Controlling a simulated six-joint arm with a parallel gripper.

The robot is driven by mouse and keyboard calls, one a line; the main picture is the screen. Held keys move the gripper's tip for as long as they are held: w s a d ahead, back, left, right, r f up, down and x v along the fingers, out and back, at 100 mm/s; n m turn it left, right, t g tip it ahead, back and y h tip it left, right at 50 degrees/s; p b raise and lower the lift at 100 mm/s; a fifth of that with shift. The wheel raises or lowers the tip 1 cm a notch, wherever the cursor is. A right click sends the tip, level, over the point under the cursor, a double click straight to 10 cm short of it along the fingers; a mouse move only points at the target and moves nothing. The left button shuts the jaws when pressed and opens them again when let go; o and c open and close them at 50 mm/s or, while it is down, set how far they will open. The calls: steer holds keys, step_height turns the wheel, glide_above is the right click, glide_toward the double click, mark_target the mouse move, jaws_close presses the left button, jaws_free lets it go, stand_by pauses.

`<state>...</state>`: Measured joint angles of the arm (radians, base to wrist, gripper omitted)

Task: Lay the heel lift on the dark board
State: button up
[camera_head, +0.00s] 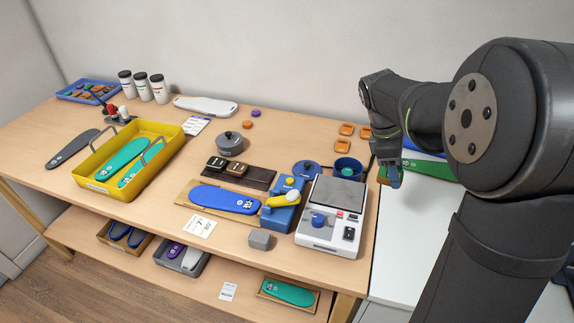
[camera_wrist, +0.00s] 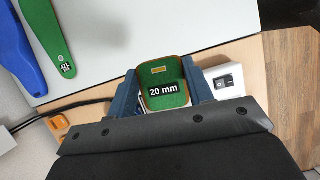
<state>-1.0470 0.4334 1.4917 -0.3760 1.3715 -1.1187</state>
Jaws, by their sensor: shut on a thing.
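My gripper (camera_head: 394,176) hangs at the right, near the edge between the wooden table and the white table. In the wrist view its blue fingers (camera_wrist: 163,84) are shut on the heel lift (camera_wrist: 164,101), a green pad with a brown rim, marked "20 mm". The head view does not show the held lift clearly. The dark board (camera_head: 262,181) lies mid-table, left of and apart from my gripper. Two small dark-and-brown pieces (camera_head: 237,169) sit on its left and middle parts; its right end is bare.
In front of the board is a blue insole (camera_head: 225,200) on a wooden base with a blue clamp (camera_head: 283,207). A white scale (camera_head: 334,215) and blue pots (camera_head: 348,169) stand between board and gripper. A grey lidded pot (camera_head: 230,145) stands behind. A yellow tray (camera_head: 87,184) is left.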

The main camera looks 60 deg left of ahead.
steer(key=s+a+f+n+t+y, duration=0.1)
steer(key=s+a+n+y, duration=0.15)
steer(key=a+n, duration=0.3)
steer(key=s+a+f+n+y, duration=0.1)
steer(key=s+a+f+n, duration=0.2)
steer(key=a, duration=0.4)
steer(key=n+y, duration=0.3)
steer(key=n, duration=0.8)
glide_above(263, 172)
steer(key=s, duration=0.1)
steer(key=shift+m+g, duration=0.25)
steer(key=shift+g, duration=0.15)
steer(key=f, duration=0.6)
steer(key=shift+d+f, duration=0.35)
steer(key=shift+f, duration=2.05)
steer(key=shift+f, duration=0.1)
steer(key=o, duration=0.6)
steer(key=shift+o, duration=0.3)
